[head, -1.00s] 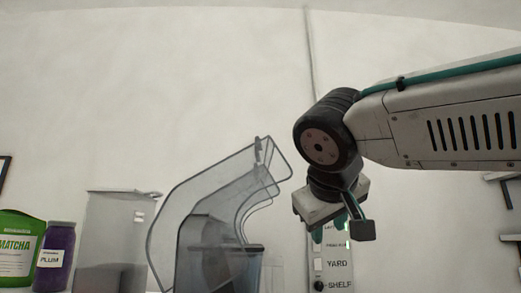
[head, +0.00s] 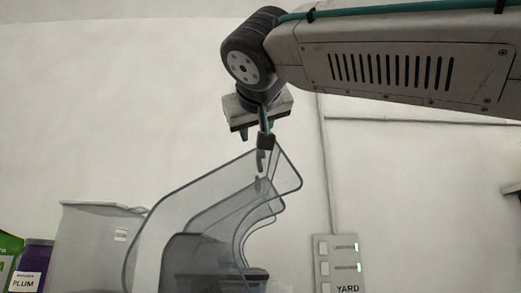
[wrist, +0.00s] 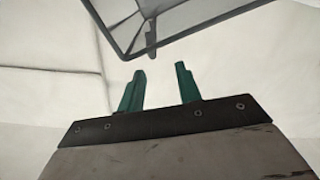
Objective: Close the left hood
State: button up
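A clear, grey-edged hood (head: 283,178) stands tilted up over a dark machine body (head: 195,258) in the head view. A small dark handle (head: 261,162) sits near its upper edge. My gripper (head: 255,133) is above that upper edge, pointing down. In the wrist view, its two green fingers (wrist: 161,78) stand apart with nothing between them. The hood's dark-edged corner (wrist: 135,50) and the handle tab (wrist: 151,45) lie just beyond the fingertips.
A grey box-like container (head: 95,250) stands left of the hood. A label panel with "YARD" (head: 342,265) is on the wall at right. The space above the hood is otherwise free.

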jog(key=shift+h, duration=0.3)
jog(key=w, duration=0.3)
jog(key=w+d, duration=0.1)
jog(key=w, duration=0.2)
jog(key=shift+w+d, duration=0.15)
jog(key=shift+w, duration=0.65)
jog(key=shift+c, duration=0.3)
